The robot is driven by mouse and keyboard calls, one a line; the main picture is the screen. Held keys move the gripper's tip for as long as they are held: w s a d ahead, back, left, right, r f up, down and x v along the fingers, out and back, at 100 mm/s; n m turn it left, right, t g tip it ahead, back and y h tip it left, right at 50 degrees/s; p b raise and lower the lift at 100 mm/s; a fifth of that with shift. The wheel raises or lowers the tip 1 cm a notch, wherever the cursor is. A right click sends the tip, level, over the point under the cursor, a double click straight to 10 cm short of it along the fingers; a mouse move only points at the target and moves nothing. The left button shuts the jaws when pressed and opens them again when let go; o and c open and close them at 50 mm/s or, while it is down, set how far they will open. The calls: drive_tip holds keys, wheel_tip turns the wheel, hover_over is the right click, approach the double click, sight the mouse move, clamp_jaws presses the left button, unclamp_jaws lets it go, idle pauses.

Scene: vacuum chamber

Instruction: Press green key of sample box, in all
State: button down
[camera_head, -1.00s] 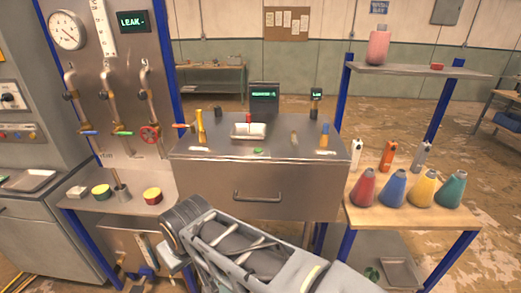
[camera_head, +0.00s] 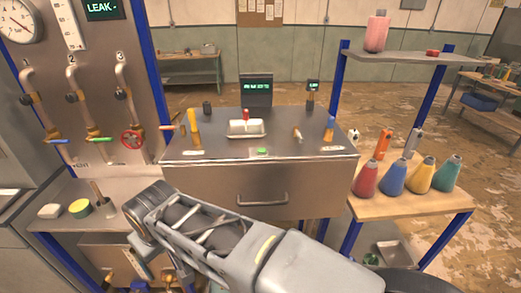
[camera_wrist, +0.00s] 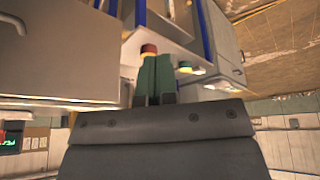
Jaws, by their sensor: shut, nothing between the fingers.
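The steel box with a drawer (camera_head: 225,186) stands in the middle of the head view; I take it to be the sample box. A small green key (camera_head: 262,151) sits on its top near the front edge. My gripper (camera_wrist: 155,62) shows in the wrist view with its green fingers shut together and empty. A red-topped yellow tin (camera_wrist: 149,49) shows just beyond the fingertips; I cannot tell if they touch. In the head view my arm crosses low in front of the box, and I cannot make out the gripper there. Nothing touches the green key.
A screen (camera_head: 257,88) stands behind. Valve panel (camera_head: 105,100) is at left. Several coloured flasks (camera_head: 393,178) stand on the right shelf.

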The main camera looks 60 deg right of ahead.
drive_tip(key=w+d+r+m+h+p, duration=0.1)
drive_tip(key=w+d+r+m+h, duration=0.3)
drive_tip(key=d, duration=0.7)
wheel_tip(320, 180, up, 10)
drive_tip(key=m+g+h+p, duration=0.3)
drive_tip(key=m+g+h, duration=0.1)
drive_tip(key=m+g, duration=0.3)
hover_over(260, 149)
drive_tip(key=shift+s+a+f, duration=0.1)
drive_tip(key=shift+s+f, duration=0.05)
drive_tip(key=shift+f, duration=0.1)
wheel_tip(260, 149, down, 8)
drive_tip(key=b, duration=0.6)
drive_tip(key=shift+r, duration=0.25)
drive_tip(key=shift+f+b, duration=0.55)
